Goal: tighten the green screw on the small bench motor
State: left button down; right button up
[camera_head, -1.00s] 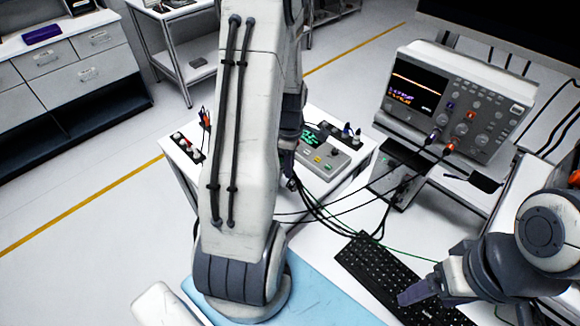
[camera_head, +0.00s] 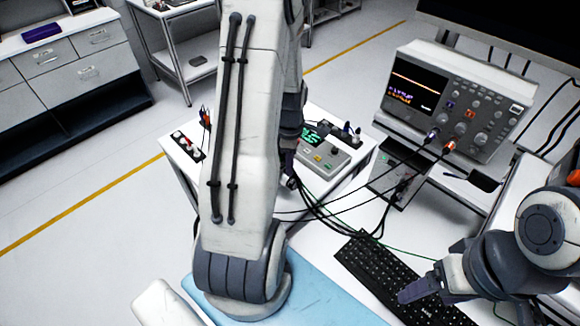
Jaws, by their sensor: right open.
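I cannot make out the green screw or the small bench motor; my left arm covers the middle of the view. My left gripper (camera_head: 290,178) is a dark shape partly hidden behind that arm, at the left edge of a grey box with a green display (camera_head: 325,150). I cannot see whether its jaws are apart or whether it holds anything. My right gripper (camera_head: 412,291) is open over the black keyboard (camera_head: 385,272) at the lower right. Nothing shows between its fingers.
An oscilloscope (camera_head: 450,100) stands at the back right, with cables running down from it. Black cables (camera_head: 335,222) cross the bench between the grey box and the keyboard. A light blue mat (camera_head: 325,300) lies at the front. A small red-and-black terminal block (camera_head: 188,146) sits at the left.

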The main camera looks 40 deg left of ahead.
dwell(0.3)
pick_arm(q)
jog(key=m+p, duration=0.1)
jog(key=m, duration=1.1)
jog(key=shift+m+p, duration=0.3)
jog(key=shift+m, duration=0.1)
jog(key=shift+m, duration=0.4)
jog(key=c, duration=1)
grip_release()
